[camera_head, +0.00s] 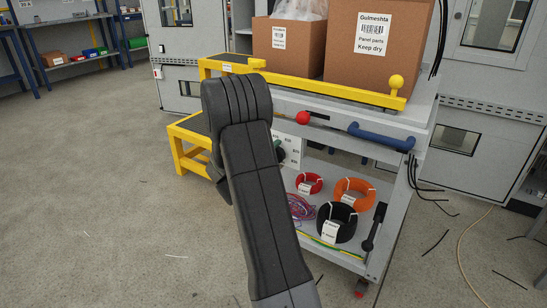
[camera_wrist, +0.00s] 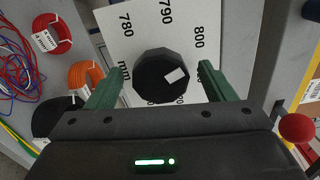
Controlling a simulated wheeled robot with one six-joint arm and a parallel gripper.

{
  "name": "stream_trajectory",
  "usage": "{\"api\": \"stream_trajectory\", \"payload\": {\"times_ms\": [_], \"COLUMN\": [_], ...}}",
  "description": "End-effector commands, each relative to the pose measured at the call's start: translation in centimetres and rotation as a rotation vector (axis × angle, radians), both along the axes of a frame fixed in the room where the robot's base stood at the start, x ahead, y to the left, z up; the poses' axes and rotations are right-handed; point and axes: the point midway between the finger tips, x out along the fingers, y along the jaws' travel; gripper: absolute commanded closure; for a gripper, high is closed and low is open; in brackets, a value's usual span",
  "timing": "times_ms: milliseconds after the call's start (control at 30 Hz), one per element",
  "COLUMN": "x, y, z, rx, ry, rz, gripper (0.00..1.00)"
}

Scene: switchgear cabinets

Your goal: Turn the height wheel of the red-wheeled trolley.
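My gripper (camera_wrist: 162,74) is open, with one green finger on each side of the wheel. A gap shows between each finger and the wheel. In the head view my arm hides most of the gripper and part of the scale plate (camera_head: 292,150).
Cable coils, red (camera_head: 309,183), orange (camera_head: 354,194) and black (camera_head: 336,222), lie on the lower shelf. A red ball knob (camera_head: 303,118) and blue handle (camera_head: 381,136) stick out above. Cartons (camera_head: 367,75) stand on top. A yellow step (camera_head: 186,132) is at left; cables lie on the floor at right.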

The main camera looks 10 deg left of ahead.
Motion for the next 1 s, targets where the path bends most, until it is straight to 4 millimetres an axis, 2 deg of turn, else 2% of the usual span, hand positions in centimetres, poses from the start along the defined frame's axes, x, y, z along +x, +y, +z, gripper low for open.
{"api": "stream_trajectory", "payload": {"times_ms": [233, 367, 467, 800, 1000], "x": [0.0, -0.8, -2.3, -9.5, -12.2], "y": [0.0, 0.4, 1.0, 3.6, 4.5], "z": [0.0, 0.1, 0.2, 0.2, 0.1], "rx": [0.0, -0.001, -0.002, -0.002, -0.001], "ry": [0.0, 0.001, 0.001, 0.002, 0.0], "rz": [0.001, 0.003, 0.004, 0.005, 0.002], "gripper": [0.24, 0.24, 0.24, 0.24, 0.24]}}
